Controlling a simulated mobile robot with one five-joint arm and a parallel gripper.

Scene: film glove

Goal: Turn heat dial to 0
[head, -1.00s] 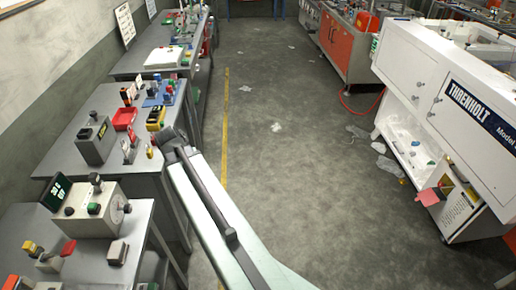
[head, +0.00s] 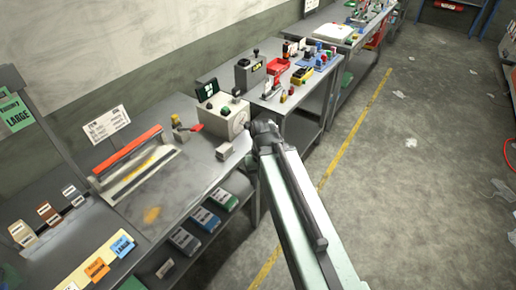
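A cream control box (head: 214,121) stands on the near bench, with a dark green display (head: 207,91) at its back left. A black knob (head: 237,92) stands up on its top, and a round dial (head: 238,122) sits on its right side. I cannot read any dial marks or tell which one is the heat dial. My gripper (head: 264,129) is at the far end of my arm, just right of the box in the picture. Its fingers are too small and dark to tell open from shut, and no contact with the box can be made out.
A sealer with a red bar (head: 127,150) lies left of the box. A small grey block (head: 225,151) sits before it. Colored cards (head: 97,269) lie at the near left. A second bench (head: 300,98) with small items stands beyond.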

